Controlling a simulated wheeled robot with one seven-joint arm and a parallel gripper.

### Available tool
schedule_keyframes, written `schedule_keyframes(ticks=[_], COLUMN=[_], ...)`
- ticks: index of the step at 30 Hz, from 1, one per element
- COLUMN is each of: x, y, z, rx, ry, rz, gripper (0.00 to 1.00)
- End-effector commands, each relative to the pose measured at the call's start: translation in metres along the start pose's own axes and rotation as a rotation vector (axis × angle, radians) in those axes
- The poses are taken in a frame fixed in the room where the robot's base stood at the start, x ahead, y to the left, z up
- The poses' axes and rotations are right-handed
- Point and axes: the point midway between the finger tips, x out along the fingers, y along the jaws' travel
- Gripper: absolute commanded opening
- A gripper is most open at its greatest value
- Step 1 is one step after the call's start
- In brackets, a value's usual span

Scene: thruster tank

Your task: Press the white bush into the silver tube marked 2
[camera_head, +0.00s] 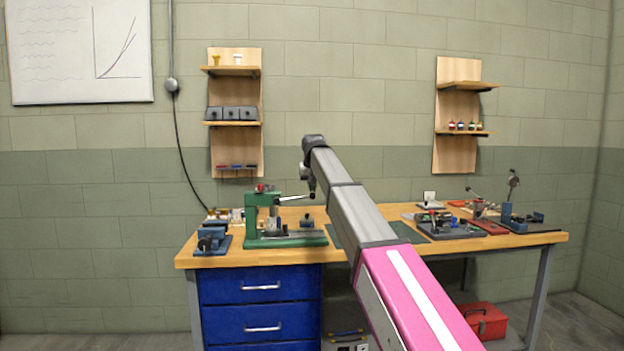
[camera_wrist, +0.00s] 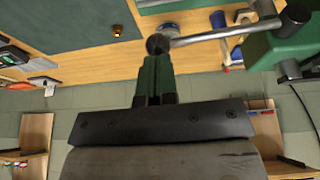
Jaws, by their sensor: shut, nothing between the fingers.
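A green arbor press (camera_head: 262,220) stands on the workbench at left of centre, with a silver lever (camera_head: 290,198) reaching right. My gripper (camera_head: 311,190) is shut and empty, pointing down by the lever's outer end. In the wrist view, my gripper's shut fingers (camera_wrist: 156,58) are close to the dark ball at the end of the lever (camera_wrist: 215,34); I cannot tell whether they touch it. Neither the white bush nor a mark 2 can be made out.
A blue vice (camera_head: 211,238) sits at the bench's left end. A dark tray of fixtures (camera_head: 450,228) and other tools fill the right side. Wall shelves (camera_head: 233,123) hang behind. My arm hides the bench middle.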

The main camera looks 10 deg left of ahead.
Motion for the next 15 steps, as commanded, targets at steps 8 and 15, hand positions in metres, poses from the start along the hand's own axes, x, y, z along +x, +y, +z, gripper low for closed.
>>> schedule_keyframes(ticks=[8,15], x=[0.006,0.0089], y=[0.0002,0.0007], z=[0.0009,0.002], rx=[0.0,0.0], ry=[0.001,0.0], rz=[0.0,0.0], gripper=[0.0,0.0])
